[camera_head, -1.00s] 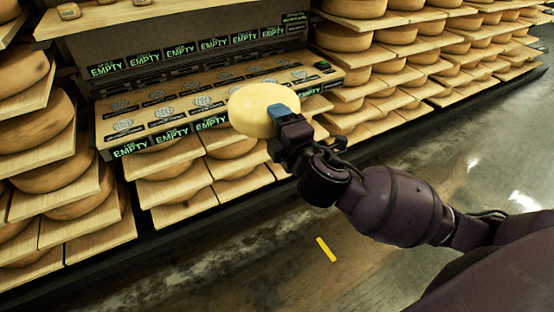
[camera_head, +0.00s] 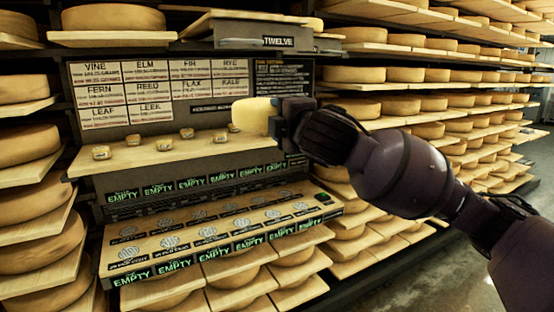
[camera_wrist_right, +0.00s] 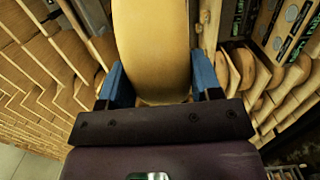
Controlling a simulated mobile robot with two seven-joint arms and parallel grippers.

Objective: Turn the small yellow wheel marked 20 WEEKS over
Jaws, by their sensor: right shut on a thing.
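A small yellow cheese wheel (camera_head: 252,115) is held in the air in front of the shelf unit in the head view. My right gripper (camera_head: 283,125) is shut on it from the right side. In the right wrist view the wheel (camera_wrist_right: 153,50) stands between the two blue fingers (camera_wrist_right: 160,85), its rim facing the camera. No 20 WEEKS mark is readable on the parts that show. My left gripper is not in view.
A wooden shelf (camera_head: 200,150) with several tiny cheeses lies behind and left of the wheel. Below it is a sloped board (camera_head: 215,222) with round prints and EMPTY labels. A name board (camera_head: 160,92) hangs behind. Racks of large wheels (camera_head: 430,105) stand to both sides.

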